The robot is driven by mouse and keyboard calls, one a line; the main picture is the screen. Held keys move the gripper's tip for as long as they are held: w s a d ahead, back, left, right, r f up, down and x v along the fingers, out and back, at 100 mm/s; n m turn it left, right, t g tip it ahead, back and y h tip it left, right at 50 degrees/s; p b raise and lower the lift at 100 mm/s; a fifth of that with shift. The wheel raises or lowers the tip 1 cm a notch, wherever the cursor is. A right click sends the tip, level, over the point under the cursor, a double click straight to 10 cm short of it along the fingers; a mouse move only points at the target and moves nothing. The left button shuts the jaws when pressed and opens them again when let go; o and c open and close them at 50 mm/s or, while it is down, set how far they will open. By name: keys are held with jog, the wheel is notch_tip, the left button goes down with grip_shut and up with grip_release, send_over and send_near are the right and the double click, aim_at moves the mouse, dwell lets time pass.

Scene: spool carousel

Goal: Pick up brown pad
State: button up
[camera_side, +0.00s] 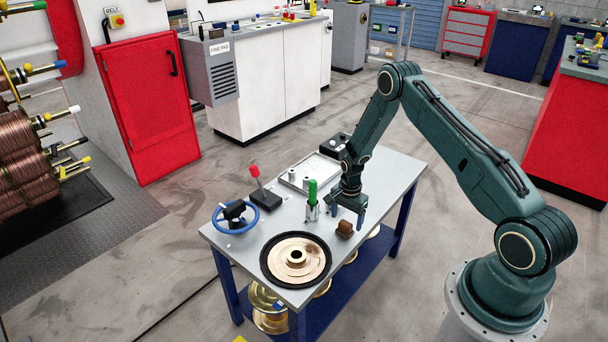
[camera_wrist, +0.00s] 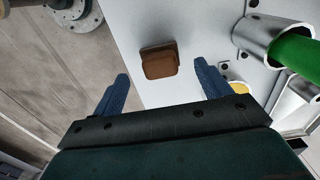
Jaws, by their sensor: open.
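The brown pad (camera_side: 345,228) is a small block on the grey table top, near its right edge. In the wrist view the brown pad (camera_wrist: 160,62) lies ahead of the two blue fingers, roughly centred between their lines. My gripper (camera_side: 347,212) points down beside and slightly above the pad, with its fingers apart. In the wrist view my gripper (camera_wrist: 162,82) is open and empty. I cannot tell the exact height of the fingertips above the table.
A green-handled tool stands in a metal holder (camera_side: 312,212) close to my gripper. A black-rimmed disc (camera_side: 270,262), a blue handwheel (camera_side: 218,222), a red-knobbed lever (camera_side: 265,197) and a tray (camera_side: 302,166) share the table (camera_side: 400,171). The table edge is near the pad.

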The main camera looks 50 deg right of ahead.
aim_at(346, 223)
jog(key=shift+f, duration=1.95)
jog(key=c, duration=1.1)
jog(key=shift+r, duration=0.15)
notch_tip(346, 223, up, 20)
